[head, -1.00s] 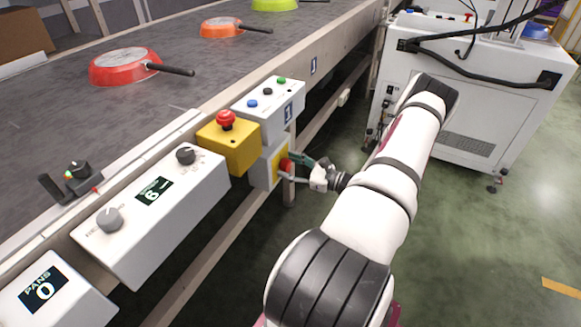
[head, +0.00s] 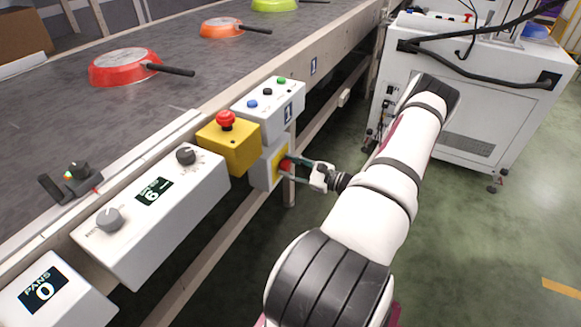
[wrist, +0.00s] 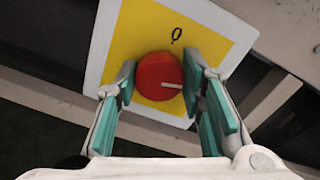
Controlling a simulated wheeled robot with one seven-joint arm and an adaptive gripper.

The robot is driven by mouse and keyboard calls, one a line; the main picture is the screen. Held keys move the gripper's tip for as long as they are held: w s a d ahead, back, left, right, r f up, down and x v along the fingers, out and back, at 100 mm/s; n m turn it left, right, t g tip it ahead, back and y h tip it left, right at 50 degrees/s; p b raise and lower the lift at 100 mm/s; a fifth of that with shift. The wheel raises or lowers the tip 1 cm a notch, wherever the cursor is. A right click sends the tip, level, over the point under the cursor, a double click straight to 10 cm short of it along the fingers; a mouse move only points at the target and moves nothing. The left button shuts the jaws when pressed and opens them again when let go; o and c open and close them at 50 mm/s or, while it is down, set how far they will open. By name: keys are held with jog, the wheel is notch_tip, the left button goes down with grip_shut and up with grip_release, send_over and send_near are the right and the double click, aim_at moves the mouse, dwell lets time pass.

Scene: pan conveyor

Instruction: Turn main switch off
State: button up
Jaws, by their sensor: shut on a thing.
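The main switch is a red round knob (wrist: 157,72) on a yellow plate (wrist: 130,30), on the side of a grey box under the conveyor edge. The knob also shows in the head view (head: 285,165), partly covered by my fingers. In the wrist view my gripper (wrist: 160,82) has one green-padded finger on each side of the knob and is shut on it. My gripper reaches the switch from the right in the head view (head: 287,169). The knob's white line points right and slightly down in the wrist view, away from the printed 0 above the knob.
A yellow box with a red emergency button (head: 226,120) and a grey box with several small buttons (head: 270,105) sit just above the switch. A grey panel with knobs (head: 160,210) is to the left. Pans lie on the conveyor (head: 150,100). A white cabinet (head: 465,110) stands at right.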

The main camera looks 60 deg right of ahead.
jog(key=n, duration=0.3)
jog(key=shift+a+n, duration=0.1)
jog(key=shift+n, duration=0.3)
jog(key=n, duration=0.3)
jog(key=shift+f+n, duration=0.1)
jog(key=shift+n, duration=0.2)
jog(key=n+b, duration=0.1)
jog(key=n, duration=0.5)
jog(key=shift+a+f, duration=0.1)
jog(key=shift+n, duration=0.3)
jog(key=o, duration=1.1)
jog(key=shift+o, duration=0.2)
jog(key=shift+s, duration=0.1)
jog(key=s+d, duration=0.1)
jog(key=s, duration=1)
jog(key=shift+s+r, duration=0.2)
jog(key=shift+s, duration=0.2)
